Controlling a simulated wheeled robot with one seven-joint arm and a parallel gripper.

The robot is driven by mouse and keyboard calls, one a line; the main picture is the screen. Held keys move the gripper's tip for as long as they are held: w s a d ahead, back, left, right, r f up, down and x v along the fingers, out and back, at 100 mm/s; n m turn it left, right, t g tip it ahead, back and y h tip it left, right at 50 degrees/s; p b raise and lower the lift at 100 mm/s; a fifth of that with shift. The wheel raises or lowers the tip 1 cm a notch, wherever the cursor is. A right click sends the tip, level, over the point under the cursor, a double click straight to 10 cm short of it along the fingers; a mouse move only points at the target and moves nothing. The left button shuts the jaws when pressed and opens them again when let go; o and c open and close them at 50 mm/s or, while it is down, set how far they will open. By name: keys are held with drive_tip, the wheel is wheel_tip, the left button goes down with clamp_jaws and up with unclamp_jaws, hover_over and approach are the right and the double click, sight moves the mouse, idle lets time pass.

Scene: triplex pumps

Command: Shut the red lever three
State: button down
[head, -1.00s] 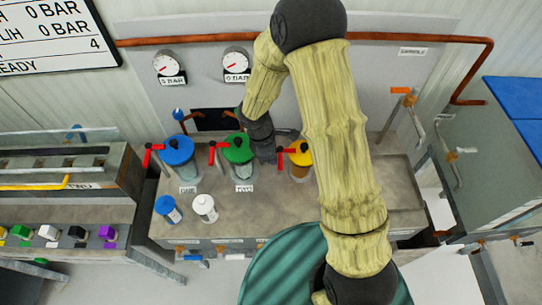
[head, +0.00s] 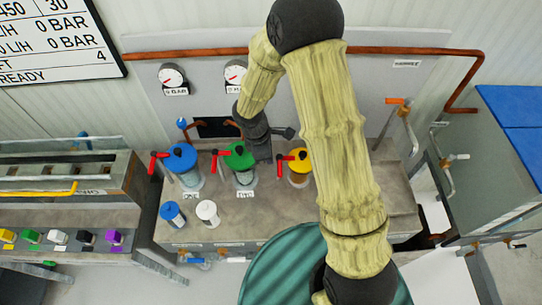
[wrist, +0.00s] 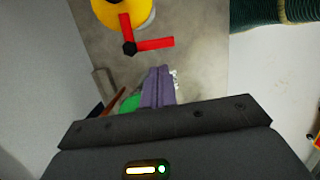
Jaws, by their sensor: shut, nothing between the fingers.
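The yellow-topped pump (head: 302,157) is the third in the row, with a red lever (head: 284,158) sticking out to the left of its top. In the wrist view the yellow top (wrist: 118,10) is at the upper edge, and the red lever (wrist: 155,43) points right from a black hub. My gripper (wrist: 158,70) is shut and empty, its purple fingers just below the lever in that picture, apart from it. In the head view my dark gripper (head: 263,152) is between the green and yellow pumps, its fingertips hard to make out.
The green-topped pump (head: 238,156) and blue-topped pump (head: 181,158) stand to the left, each with a red lever. A blue-lidded jar (head: 172,214) and white jar (head: 208,213) stand in front. Gauges (head: 173,76) hang on the back panel.

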drive_tip(key=p+v, duration=0.3)
drive_tip(key=v, duration=0.2)
drive_tip(key=shift+w+a+f, duration=0.1)
drive_tip(key=shift+f, duration=0.1)
drive_tip(key=s+d+f+m+g+h+b, duration=0.1)
drive_tip(key=d+f+m+h+b, duration=0.1)
drive_tip(key=m, duration=0.8)
drive_tip(key=s+d+f+m+g+h+b, duration=0.1)
drive_tip(key=f+m+b, duration=0.2)
drive_tip(key=m, duration=0.7)
drive_tip(key=w+a+r+m+t+b, duration=0.1)
drive_tip(key=a+m, duration=0.5)
drive_tip(key=m, duration=1)
wheel_tip(320, 180, up, 2)
drive_tip(key=shift+w+r+m+t+b, duration=0.15)
drive_tip(key=shift+w+m+t+b, duration=0.25)
drive_tip(key=shift+b, duration=0.45)
